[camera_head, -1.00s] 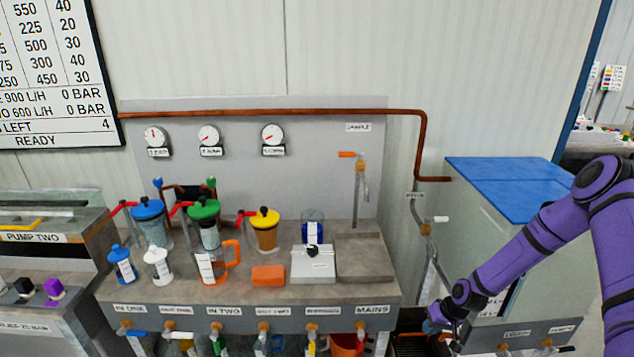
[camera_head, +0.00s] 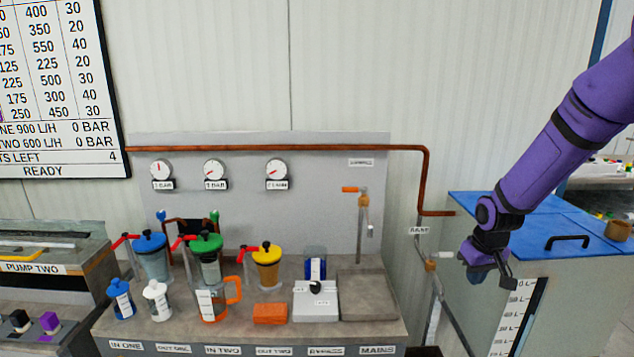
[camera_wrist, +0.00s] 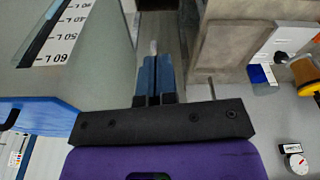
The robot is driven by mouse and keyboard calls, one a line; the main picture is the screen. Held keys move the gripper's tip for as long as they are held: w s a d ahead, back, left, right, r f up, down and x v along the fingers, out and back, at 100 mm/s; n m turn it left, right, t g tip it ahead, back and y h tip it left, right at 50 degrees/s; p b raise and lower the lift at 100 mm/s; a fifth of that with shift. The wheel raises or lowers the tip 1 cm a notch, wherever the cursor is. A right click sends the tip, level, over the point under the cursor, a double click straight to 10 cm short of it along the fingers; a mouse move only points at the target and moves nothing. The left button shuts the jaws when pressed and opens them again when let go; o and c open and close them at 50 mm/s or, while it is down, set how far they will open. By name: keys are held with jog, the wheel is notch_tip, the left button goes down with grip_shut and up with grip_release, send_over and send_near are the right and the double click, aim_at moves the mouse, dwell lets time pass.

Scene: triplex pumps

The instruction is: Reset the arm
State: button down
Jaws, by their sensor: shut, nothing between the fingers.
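My gripper (camera_head: 508,284) is at the right of the head view, at the end of my purple arm. It hangs in front of the tank with the blue lid (camera_head: 475,204). In the wrist view my gripper (camera_wrist: 154,62) shows with its two blue-grey fingers side by side, shut and empty. The tank's litre scale (camera_head: 512,315) is just below and right of my gripper in the head view. The scale also shows at the upper left in the wrist view (camera_wrist: 68,28).
A bench (camera_head: 372,297) at the centre left carries canisters with blue, green and yellow lids, small bottles and an orange block (camera_head: 270,313). A copper pipe (camera_head: 424,180) drops between bench and tank. A rain valve (camera_head: 431,266) sticks out left of my gripper.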

jog(key=s+a+r+m+t+h, duration=0.1)
jog(key=s+a+r, duration=0.1)
jog(key=s+r, duration=0.55)
jog(key=s+a+r+t, duration=0.15)
jog(key=s+r, duration=0.35)
jog(key=r, duration=0.6)
jog(key=s+a+r, duration=0.1)
jog(key=s+r, duration=0.2)
jog(key=s, duration=0.5)
jog(key=s+a+r+y, duration=0.1)
jog(key=s+r, duration=0.3)
jog(key=s, duration=0.5)
jog(key=shift+s+a+r+m+t, duration=0.2)
jog(key=shift+a+m+t, duration=0.25)
jog(key=shift+a, duration=0.15)
jog(key=c, duration=1.8)
grip_release()
jog(key=shift+c, duration=0.2)
